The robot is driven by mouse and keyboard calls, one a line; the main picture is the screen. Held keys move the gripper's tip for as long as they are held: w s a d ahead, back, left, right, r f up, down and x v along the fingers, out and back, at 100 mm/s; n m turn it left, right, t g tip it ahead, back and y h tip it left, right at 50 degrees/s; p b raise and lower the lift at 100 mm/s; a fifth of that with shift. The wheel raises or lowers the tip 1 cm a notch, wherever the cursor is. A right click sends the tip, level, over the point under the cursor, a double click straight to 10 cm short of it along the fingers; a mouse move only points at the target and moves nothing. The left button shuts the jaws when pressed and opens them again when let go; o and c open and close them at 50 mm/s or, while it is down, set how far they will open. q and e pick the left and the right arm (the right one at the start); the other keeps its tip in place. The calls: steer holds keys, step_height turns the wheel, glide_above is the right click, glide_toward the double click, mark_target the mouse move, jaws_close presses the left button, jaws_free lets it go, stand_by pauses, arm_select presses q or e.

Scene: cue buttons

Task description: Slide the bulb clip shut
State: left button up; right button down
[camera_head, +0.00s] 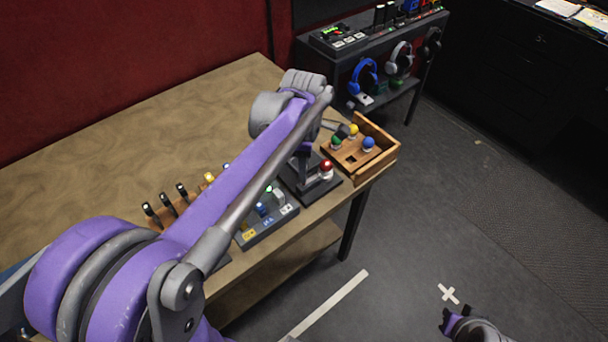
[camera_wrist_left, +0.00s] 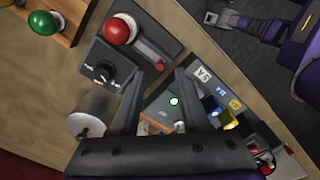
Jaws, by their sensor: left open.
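A red bulb (camera_head: 327,168) sits in a pale socket on a dark stand (camera_head: 329,192) near the table's front right edge. In the left wrist view the red bulb (camera_wrist_left: 120,29) stands beside a black knob (camera_wrist_left: 101,73) with small white lettering and a small red dot. I cannot make out for sure which part is the bulb clip. My left gripper (camera_wrist_left: 160,80) is open and empty, reaching down over the stand's edge, partly hidden by my arm in the head view. My right gripper (camera_head: 457,319) hangs low at the bottom right, away from the table; its jaw gap is unclear.
A wooden tray (camera_head: 391,155) with green, yellow and blue bulbs is just right of the stand. A grey labelled panel (camera_head: 272,226) with coloured lamps lies to the left. A shelf with headphones (camera_head: 363,76) stands behind. The table's rear left (camera_head: 120,150) is clear.

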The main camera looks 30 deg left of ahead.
mark_target(310, 178)
arm_select(q)
steer(key=shift+f, duration=1.95)
jaws_close()
